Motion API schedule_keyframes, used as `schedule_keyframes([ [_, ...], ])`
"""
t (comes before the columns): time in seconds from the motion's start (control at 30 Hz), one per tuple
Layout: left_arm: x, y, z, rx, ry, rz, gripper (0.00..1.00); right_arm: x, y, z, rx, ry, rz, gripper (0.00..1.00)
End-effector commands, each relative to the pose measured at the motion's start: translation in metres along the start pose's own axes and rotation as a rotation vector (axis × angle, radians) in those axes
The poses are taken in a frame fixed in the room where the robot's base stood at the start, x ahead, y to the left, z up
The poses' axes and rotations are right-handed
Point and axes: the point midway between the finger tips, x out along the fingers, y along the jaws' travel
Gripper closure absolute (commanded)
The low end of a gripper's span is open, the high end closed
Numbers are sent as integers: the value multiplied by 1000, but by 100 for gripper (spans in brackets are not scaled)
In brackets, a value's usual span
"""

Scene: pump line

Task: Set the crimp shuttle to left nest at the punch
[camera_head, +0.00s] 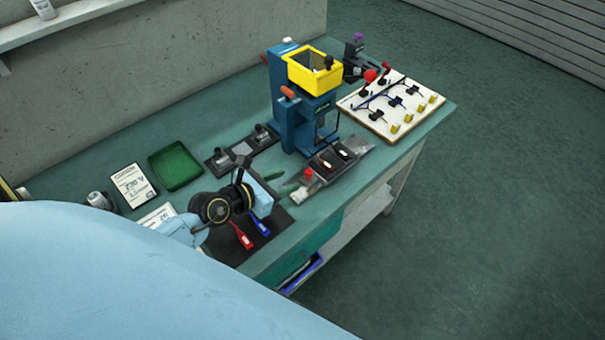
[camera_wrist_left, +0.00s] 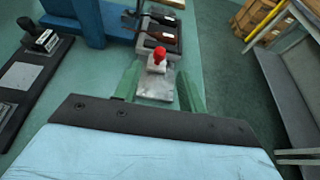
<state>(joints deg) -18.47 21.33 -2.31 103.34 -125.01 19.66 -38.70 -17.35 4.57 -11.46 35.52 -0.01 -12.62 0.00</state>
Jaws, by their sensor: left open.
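The crimp shuttle has a red knob (camera_head: 308,173) at its near end, and two dark nests (camera_head: 335,157) with small parts in them. It lies on a grey slide rail (camera_head: 358,147) in front of the blue punch (camera_head: 290,110). In the left wrist view, the red knob (camera_wrist_left: 159,55) stands ahead of my fingers, with the nests (camera_wrist_left: 160,37) beyond it. My left gripper (camera_head: 281,182) is open, its green fingers short of the knob and spread either side of its line. It also shows in the left wrist view (camera_wrist_left: 158,74), empty. My right gripper is not in view.
A yellow bin (camera_head: 314,72) tops the punch. A white board (camera_head: 392,106) with tools lies at the right. A second dark rail (camera_head: 242,150) lies left of the punch, with a green tray (camera_head: 175,165) beyond. Red and blue tools (camera_head: 243,237) lie on a dark mat near the edge.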

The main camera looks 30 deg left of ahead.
Motion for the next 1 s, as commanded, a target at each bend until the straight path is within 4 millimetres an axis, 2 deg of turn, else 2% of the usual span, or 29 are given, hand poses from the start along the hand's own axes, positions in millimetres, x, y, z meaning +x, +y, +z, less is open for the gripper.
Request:
schedule_keyframes([
  [0.03,13,0,0,-1,-3,0,59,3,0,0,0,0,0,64],
  [0.1,26,0,0,-1,-2,0,59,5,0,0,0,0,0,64],
  [0.33,60,0,-1,-1,-1,0,59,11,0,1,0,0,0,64],
  [0.5,70,0,0,-1,0,0,59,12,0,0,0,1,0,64],
  [0.77,70,-1,0,-2,0,0,59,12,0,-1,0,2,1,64],
  [1.0,70,-1,0,-2,0,0,88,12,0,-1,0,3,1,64],
])
